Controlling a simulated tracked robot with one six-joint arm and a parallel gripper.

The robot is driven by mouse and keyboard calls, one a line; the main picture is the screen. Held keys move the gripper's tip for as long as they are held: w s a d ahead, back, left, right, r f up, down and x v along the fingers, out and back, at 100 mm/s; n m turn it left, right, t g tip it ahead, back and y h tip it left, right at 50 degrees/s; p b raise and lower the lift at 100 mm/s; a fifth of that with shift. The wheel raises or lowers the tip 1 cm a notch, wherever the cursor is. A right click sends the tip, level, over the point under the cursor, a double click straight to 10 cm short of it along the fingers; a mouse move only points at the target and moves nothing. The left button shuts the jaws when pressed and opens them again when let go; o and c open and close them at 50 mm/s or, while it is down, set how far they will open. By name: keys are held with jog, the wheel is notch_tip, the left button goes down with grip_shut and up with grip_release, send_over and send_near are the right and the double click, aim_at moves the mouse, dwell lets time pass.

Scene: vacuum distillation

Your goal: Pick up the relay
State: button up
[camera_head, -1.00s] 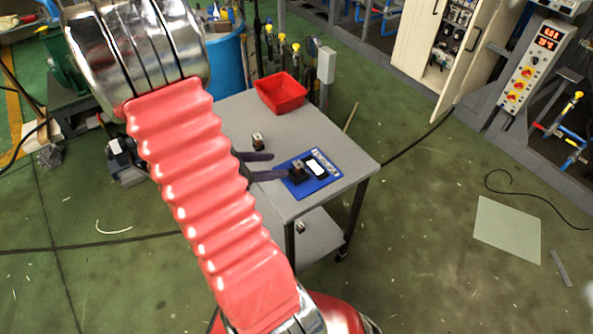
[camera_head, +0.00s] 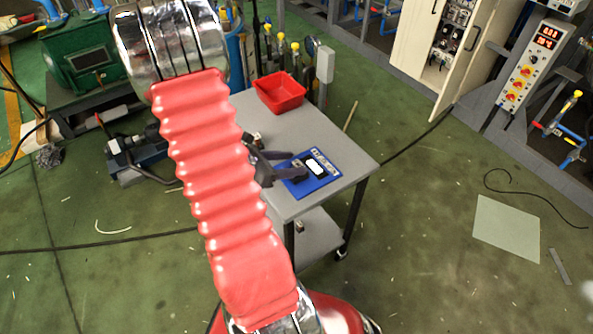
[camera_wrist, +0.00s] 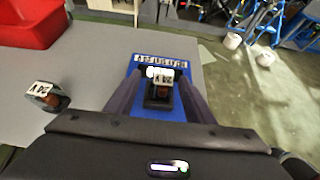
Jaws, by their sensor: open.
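A small relay (camera_wrist: 158,97) with a dark base, a brownish-orange part and a pale labelled top is on the blue mat (camera_wrist: 187,55). In the wrist view it lies between the two fingers of my gripper (camera_wrist: 160,80), which is open with a finger on either side. I cannot tell whether either finger touches it. A second similar relay (camera_wrist: 46,95) stands on the bare tabletop, left of my gripper.
The grey table (camera_head: 345,150) carries a red bin (camera_head: 281,93) at its back. Another small block (camera_head: 299,227) sits on the lower shelf.

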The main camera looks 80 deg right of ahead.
aim_at(302, 163)
jog(key=shift+s+d+f, duration=0.3)
jog(key=shift+s+d, duration=0.05)
jog(key=shift+x, duration=2.6)
jog(key=shift+s+a, duration=0.15)
jog(key=shift+c, duration=0.3)
grip_shut()
jog(key=shift+r, duration=0.15)
notch_tip(302, 163, up, 10)
